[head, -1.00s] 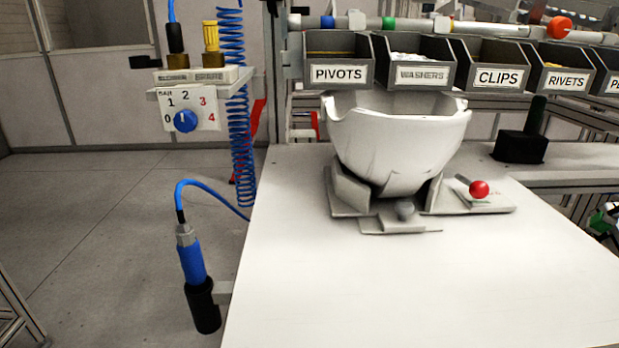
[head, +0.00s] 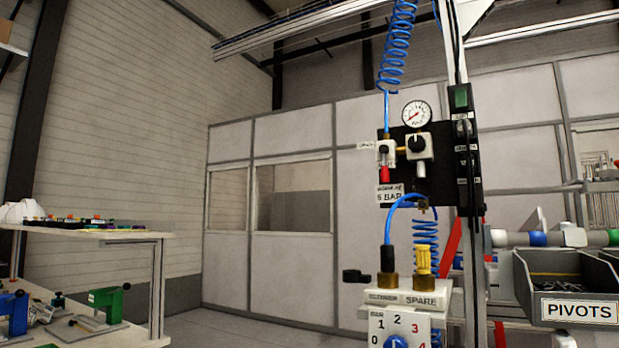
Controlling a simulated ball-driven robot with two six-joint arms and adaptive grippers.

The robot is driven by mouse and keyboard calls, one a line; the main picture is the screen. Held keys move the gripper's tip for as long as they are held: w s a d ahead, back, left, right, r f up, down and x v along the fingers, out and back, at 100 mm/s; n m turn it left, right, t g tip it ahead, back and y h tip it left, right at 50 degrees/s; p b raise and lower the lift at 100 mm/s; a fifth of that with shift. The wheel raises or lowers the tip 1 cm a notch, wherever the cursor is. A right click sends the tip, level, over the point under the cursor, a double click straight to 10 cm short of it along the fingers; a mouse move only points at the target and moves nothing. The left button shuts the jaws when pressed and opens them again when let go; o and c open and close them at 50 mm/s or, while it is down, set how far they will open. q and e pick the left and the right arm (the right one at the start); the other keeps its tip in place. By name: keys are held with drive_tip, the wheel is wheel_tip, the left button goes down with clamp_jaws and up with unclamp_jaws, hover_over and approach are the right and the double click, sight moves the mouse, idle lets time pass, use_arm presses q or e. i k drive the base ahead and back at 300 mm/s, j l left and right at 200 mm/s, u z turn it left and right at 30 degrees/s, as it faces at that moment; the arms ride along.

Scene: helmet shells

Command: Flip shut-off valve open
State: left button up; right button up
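The shut-off valve (head: 386,153) is on a black panel (head: 436,150) right of centre, at the left end of the air unit. Its red handle (head: 385,174) hangs down below the valve body. A small white tag beside the valve is too small to read. A round pressure gauge (head: 416,114) sits above, and a black regulator knob (head: 418,145) is right of the valve. A blue coiled hose (head: 394,50) comes down from above to the valve. Neither of my grippers is in view.
Below the panel, a bracket holds a blue hose fitting, a yellow SPARE plug (head: 424,262) and a numbered dial with a blue knob (head: 396,342). A PIVOTS bin (head: 568,285) is at lower right. A workbench (head: 90,233) stands at far left.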

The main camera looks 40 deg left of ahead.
sight(383, 149)
drive_tip(key=u, duration=0.7)
drive_tip(key=k+j+u, duration=0.2)
drive_tip(key=j+u, duration=0.2)
drive_tip(key=k+j, duration=0.05)
drive_tip(key=j, duration=0.05)
